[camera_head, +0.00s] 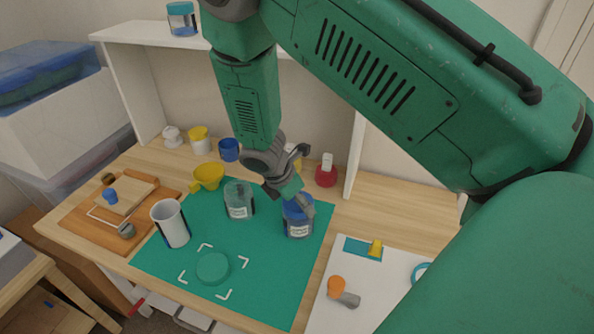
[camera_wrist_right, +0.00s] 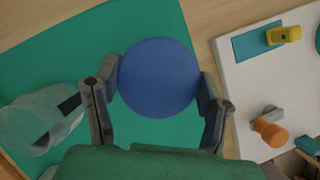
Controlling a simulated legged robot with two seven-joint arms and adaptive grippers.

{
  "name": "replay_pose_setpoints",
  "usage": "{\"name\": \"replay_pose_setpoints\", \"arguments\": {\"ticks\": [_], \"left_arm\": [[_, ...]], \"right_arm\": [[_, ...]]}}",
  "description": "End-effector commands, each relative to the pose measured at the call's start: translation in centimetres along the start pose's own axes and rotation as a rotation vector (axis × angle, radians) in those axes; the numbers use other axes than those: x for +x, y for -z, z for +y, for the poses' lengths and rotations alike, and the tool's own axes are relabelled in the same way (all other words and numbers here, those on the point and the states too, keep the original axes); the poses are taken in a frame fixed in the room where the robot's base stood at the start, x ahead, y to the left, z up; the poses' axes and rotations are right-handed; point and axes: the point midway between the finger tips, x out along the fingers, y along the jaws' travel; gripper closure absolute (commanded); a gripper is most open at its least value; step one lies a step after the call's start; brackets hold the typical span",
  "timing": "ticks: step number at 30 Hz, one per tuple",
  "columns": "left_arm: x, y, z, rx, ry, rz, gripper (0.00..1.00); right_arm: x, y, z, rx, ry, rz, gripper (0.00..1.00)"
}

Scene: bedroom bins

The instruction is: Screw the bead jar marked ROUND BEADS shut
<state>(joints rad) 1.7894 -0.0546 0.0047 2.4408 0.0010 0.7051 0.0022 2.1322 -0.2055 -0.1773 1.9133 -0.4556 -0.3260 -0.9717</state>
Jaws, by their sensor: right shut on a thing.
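A jar with a blue lid (camera_head: 298,217) stands upright on the teal mat (camera_head: 180,262). Its white label is too small to read. My right gripper (camera_head: 289,196) is above it, pointing down. In the right wrist view the round blue lid (camera_wrist_right: 158,78) lies between the two fingers of my right gripper (camera_wrist_right: 157,104), which is shut on it. The lid sits at the jar's top; whether it is tight cannot be told. A clear jar (camera_head: 240,201) with a white label, also unreadable, stands to its left. A flat green disc (camera_head: 213,268) lies between white corner marks. My left gripper is not in view.
A white cup (camera_head: 171,224) stands at the mat's left edge, with a yellow funnel-like piece (camera_head: 208,176) behind. A wooden tray (camera_head: 85,222) is at the left. A white board (camera_head: 345,312) with small parts lies at the right. Small containers line the back.

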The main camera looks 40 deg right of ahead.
Motion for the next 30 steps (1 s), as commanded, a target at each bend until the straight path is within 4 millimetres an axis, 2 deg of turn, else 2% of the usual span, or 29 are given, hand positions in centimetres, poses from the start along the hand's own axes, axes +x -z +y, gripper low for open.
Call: {"name": "replay_pose_setpoints", "arguments": {"ticks": [14,25,30], "left_arm": [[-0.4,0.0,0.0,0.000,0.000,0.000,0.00],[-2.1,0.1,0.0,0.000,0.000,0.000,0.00],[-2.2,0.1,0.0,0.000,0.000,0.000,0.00]], "right_arm": [[0.0,0.0,0.0,0.054,0.023,0.000,0.63],[-0.1,0.0,0.0,0.351,0.149,-0.002,0.63],[0.0,0.0,0.0,0.412,0.174,-0.003,0.63]]}}
